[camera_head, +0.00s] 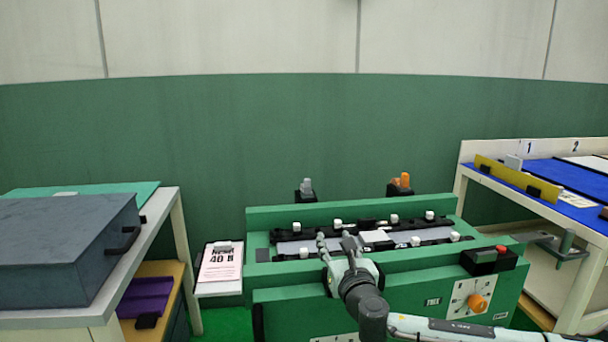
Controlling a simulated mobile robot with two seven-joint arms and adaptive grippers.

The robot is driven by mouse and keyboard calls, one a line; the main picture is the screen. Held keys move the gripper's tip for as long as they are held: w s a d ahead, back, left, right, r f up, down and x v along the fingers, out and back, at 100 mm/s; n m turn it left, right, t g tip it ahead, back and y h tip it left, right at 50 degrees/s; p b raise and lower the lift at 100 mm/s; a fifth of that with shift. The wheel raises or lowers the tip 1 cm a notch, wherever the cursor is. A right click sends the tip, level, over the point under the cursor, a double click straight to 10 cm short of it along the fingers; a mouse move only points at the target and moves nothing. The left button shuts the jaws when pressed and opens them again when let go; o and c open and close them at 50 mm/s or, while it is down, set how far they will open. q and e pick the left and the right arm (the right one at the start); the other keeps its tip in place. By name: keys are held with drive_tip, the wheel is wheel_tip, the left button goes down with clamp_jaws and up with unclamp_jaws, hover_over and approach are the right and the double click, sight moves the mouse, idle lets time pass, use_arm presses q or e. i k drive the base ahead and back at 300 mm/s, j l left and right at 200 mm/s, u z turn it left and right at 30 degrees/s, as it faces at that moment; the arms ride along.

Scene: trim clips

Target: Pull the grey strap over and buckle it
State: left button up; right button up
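A green workstation (280,277) holds a long black trim piece (432,224) with several white clips along it. A light grey strip (290,248) runs along the middle of the trim; I cannot tell whether it is the strap. A pale block (376,237) sits on the trim, and no buckle can be made out. My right gripper (336,241) is over the near left-middle part of the trim, with its two fingers spread apart and nothing visible between them. It hides part of the trim and strip. My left gripper is not in view.
Grey and orange knobs (404,180) stand behind the station. A box with a red button (501,249) and an orange dial (477,302) are at its right. A dark case (65,250) on a table stands left, a clipboard (220,262) beside it. A blue-topped bench (590,180) stands right.

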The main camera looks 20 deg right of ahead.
sight(307, 193)
drive_tip(key=i+l, duration=0.2)
drive_tip(key=i, duration=0.3)
drive_tip(key=i+l, duration=0.2)
drive_tip(key=i, duration=0.3)
